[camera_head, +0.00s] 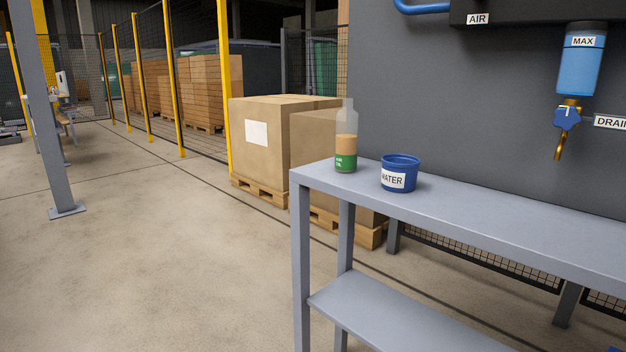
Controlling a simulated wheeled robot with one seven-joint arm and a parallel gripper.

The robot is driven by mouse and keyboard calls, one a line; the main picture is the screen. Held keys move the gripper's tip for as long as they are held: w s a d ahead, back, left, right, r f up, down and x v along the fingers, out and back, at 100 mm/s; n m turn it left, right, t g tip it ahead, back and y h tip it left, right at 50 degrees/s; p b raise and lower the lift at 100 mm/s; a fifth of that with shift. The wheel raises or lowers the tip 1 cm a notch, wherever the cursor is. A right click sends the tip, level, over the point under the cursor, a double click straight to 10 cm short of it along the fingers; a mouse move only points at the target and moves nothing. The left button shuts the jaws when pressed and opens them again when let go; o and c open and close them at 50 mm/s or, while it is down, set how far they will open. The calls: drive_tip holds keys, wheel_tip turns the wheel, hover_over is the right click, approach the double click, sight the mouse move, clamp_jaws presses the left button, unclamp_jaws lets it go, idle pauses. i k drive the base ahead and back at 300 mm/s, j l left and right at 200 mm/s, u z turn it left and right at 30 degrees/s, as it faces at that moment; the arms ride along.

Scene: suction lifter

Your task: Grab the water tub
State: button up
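The water tub (400,160) is a small round blue tub with a white label reading "WATER" on its front. It stands upright on the grey metal bench (480,213), near the bench's left end. Its rim faces up, but I cannot tell what is inside. My gripper is not in view, so its position relative to the tub does not show.
Behind are a grey wall panel and a blue filter bowl (580,65) with a drain valve (567,118). Boxes (262,140) stand on pallets. Open floor (180,260) lies left.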

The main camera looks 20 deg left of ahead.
sight(399, 171)
drive_tip(key=l+u, duration=0.1)
drive_tip(key=u, duration=0.75)
drive_tip(key=i+l, duration=0.05)
